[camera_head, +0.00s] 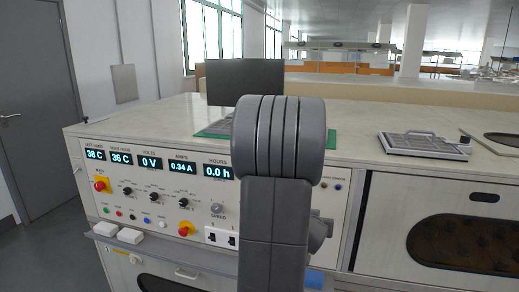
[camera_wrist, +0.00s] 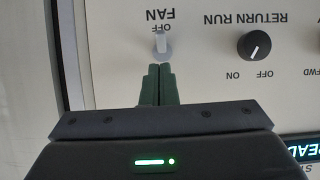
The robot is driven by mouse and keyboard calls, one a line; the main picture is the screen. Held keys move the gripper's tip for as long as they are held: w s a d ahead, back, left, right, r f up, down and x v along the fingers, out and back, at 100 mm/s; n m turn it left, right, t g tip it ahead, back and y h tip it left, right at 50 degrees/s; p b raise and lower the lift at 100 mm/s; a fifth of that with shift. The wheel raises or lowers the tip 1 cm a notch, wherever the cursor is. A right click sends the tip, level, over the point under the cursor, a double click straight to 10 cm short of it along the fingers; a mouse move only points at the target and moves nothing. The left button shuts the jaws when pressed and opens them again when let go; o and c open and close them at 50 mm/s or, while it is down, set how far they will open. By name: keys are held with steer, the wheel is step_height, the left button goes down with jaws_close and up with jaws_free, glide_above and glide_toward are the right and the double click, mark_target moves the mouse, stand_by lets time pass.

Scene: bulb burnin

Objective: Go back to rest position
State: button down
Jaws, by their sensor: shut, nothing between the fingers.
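My gripper (camera_wrist: 158,70) shows in the wrist view with its two dark green fingers shut together and nothing between them. The fingertips are just below a light toggle switch (camera_wrist: 161,45) labelled FAN in the picture, close to the panel; whether they touch it I cannot tell. The view is upside down to the panel lettering. In the head view my grey arm stands in front of the control panel (camera_head: 150,195), and my gripper is hidden behind it.
A RETURN RUN knob (camera_wrist: 254,46) is right of the fingers. The bench (camera_head: 370,120) carries a dark monitor (camera_head: 245,82), a green mat (camera_head: 331,140) and a framed tray (camera_head: 424,145). A narrow ledge with white blocks (camera_head: 130,236) juts out below the panel. Floor is clear at left.

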steer(key=shift+r+g+y+p, duration=0.3)
steer(key=shift+r+g+p, duration=0.65)
steer(key=shift+p, duration=3.2)
steer(key=r+g+p, duration=0.1)
steer(key=p, duration=0.4)
steer(key=shift+s+a, duration=0.15)
steer(key=p+v, duration=0.3)
steer(key=v, duration=0.5)
steer(key=b+x, duration=0.6)
steer(key=x, duration=0.3)
steer(key=shift+s+f, duration=0.25)
steer(key=shift+f, duration=0.05)
